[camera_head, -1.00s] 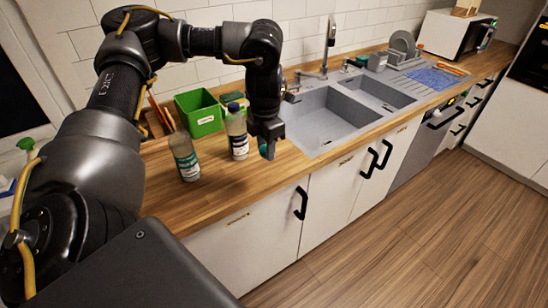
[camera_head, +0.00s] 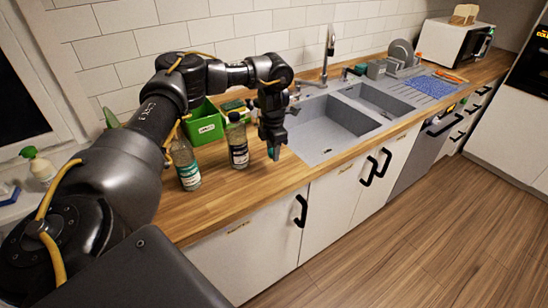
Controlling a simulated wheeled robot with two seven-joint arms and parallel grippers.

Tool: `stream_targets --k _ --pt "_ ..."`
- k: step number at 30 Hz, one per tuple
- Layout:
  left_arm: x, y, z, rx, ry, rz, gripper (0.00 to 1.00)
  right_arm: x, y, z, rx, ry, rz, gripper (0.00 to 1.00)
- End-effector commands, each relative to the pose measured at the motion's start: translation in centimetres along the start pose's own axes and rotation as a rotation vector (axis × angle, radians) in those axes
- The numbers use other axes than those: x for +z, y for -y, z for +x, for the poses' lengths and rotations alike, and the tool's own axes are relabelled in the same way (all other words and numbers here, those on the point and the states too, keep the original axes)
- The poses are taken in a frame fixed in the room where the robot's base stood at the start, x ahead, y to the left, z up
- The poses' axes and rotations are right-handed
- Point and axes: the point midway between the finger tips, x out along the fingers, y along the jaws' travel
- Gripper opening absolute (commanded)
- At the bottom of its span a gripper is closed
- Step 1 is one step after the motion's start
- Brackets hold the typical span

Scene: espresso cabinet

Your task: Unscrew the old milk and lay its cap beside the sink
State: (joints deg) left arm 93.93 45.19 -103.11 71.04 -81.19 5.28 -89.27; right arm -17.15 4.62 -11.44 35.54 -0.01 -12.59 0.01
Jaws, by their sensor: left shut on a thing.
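Two labelled bottles stand upright on the wooden counter. The left bottle (camera_head: 186,165) has a teal label, and my left arm hides its top. The right bottle (camera_head: 238,147) has a dark cap on it. I cannot read which one is the old milk. My left gripper (camera_head: 273,151) points down over the counter, right of both bottles and beside the sink's left edge. It is shut on a small teal thing that looks like a cap, mostly hidden by the fingers. The grey double sink (camera_head: 318,150) lies to its right. My right gripper is out of view.
A green box (camera_head: 208,130) stands behind the bottles near the tiled wall. A tap (camera_head: 328,55) rises behind the sink. A spray bottle (camera_head: 40,166) is at the far left. The wooden counter (camera_head: 235,190) in front of the bottles is clear.

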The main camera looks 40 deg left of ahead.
Motion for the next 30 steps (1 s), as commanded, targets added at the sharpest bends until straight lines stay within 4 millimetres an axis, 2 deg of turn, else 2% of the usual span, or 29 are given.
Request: stream_targets --k 6,14,21,30 --pt "0.9 -1.1 1.6 -0.001 0.000 -0.002 0.00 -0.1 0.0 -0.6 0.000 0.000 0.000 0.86" --pt "1.1 -1.5 2.1 0.001 -0.001 -0.002 0.00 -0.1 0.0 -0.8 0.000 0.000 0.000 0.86" --pt "1.0 -1.5 5.0 0.000 -0.002 -0.001 0.00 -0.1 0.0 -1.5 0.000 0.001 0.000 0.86" --pt "1.1 -1.5 5.4 0.000 0.001 -0.001 0.00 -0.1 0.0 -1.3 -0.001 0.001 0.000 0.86"
